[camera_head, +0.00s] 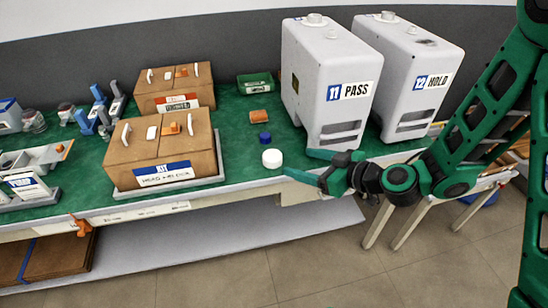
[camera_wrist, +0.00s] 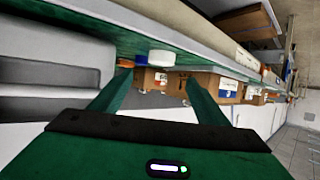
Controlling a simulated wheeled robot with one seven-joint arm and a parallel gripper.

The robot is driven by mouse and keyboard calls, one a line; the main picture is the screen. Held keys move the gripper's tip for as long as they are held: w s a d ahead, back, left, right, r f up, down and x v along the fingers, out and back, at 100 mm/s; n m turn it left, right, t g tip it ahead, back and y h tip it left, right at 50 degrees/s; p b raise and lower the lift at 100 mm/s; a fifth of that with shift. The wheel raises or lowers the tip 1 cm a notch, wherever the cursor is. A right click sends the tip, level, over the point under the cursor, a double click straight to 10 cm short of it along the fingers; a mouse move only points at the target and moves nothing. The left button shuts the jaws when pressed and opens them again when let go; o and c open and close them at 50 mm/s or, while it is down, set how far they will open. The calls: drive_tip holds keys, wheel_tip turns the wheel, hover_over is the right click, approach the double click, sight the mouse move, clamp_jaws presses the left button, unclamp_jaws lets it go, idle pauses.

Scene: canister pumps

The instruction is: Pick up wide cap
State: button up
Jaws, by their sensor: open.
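The wide cap is a round white cap (camera_head: 272,158) on the green bench top, near its front edge. It also shows in the wrist view (camera_wrist: 162,58), just beyond the fingertips and between their lines. My gripper (camera_head: 297,162) is to the right of the cap in the head view, with its fingers pointing left toward it. In the wrist view my gripper (camera_wrist: 158,80) is open, with nothing between its fingers. The gap between fingertips and cap looks small, and I see no contact.
A small blue cap (camera_head: 265,137) stands just behind the white one. Canister 11 PASS (camera_head: 330,85) and canister 12 HOLD (camera_head: 412,80) stand behind my gripper. A cardboard box (camera_head: 160,150) on a tray is to the left. A green bin (camera_head: 254,84) is at the back.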

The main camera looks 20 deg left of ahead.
sight(275, 157)
drive_tip(key=shift+x, duration=5.2)
drive_tip(key=shift+s+f, duration=0.15)
drive_tip(key=c, duration=1.1)
